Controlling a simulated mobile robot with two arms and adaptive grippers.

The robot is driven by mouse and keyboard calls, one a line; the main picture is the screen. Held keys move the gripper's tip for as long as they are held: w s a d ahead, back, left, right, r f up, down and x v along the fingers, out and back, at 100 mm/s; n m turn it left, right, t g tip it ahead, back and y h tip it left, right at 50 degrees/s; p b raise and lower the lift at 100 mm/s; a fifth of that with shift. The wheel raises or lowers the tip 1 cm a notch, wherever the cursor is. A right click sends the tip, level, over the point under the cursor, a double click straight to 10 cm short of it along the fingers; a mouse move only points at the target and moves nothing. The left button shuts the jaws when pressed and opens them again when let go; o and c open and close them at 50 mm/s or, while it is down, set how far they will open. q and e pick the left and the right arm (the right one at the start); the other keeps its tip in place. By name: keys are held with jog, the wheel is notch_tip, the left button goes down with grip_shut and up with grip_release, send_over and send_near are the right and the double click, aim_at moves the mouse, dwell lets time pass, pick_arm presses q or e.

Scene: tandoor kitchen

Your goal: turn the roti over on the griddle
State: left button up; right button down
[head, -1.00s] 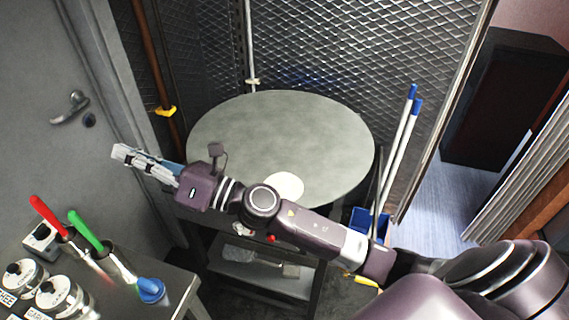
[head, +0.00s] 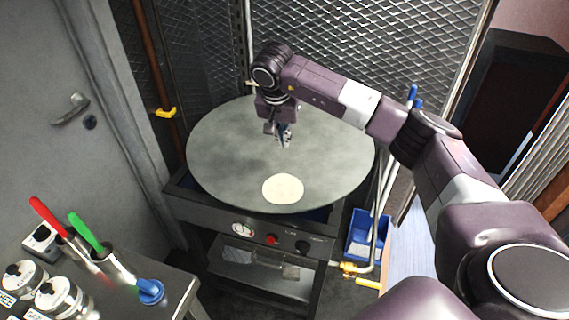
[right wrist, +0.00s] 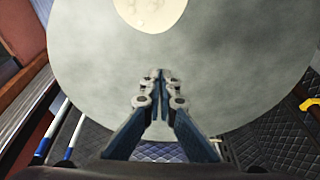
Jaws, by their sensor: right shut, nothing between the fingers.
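A pale round roti (head: 283,189) lies flat on the near part of the large round grey griddle (head: 225,160). My right gripper (head: 284,145) is over the griddle, behind the roti, pointing down, shut and empty. In the right wrist view the shut fingertips (right wrist: 161,73) are apart from the roti (right wrist: 150,12), which shows at the top edge over the griddle (right wrist: 230,60). I cannot tell the exact height of the fingertips above the griddle. My left gripper is not in view.
The griddle stands on a dark stand with knobs (head: 271,240). Mesh walls (head: 200,50) enclose it behind. A side table with jars (head: 65,295) and red- and green-handled tools (head: 85,230) is at the lower left. A blue bin (head: 368,235) with poles stands to the right.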

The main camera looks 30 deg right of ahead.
aim_at(286, 171)
jog(key=p+x, duration=0.1)
jog(key=x, duration=0.2)
jog(key=p+x, duration=0.1)
jog(key=x, duration=0.5)
jog(key=shift+s+d+f+p, duration=0.1)
jog(key=shift+d+f+p, duration=0.15)
jog(key=shift+d+p, duration=0.15)
jog(key=shift+s+a+p, duration=0.9)
jog(key=shift+a+p, duration=0.15)
jog(key=shift+a, duration=0.15)
jog(key=shift+s+a, duration=0.3)
jog(key=shift+s, duration=0.05)
jog(key=shift+f, duration=0.1)
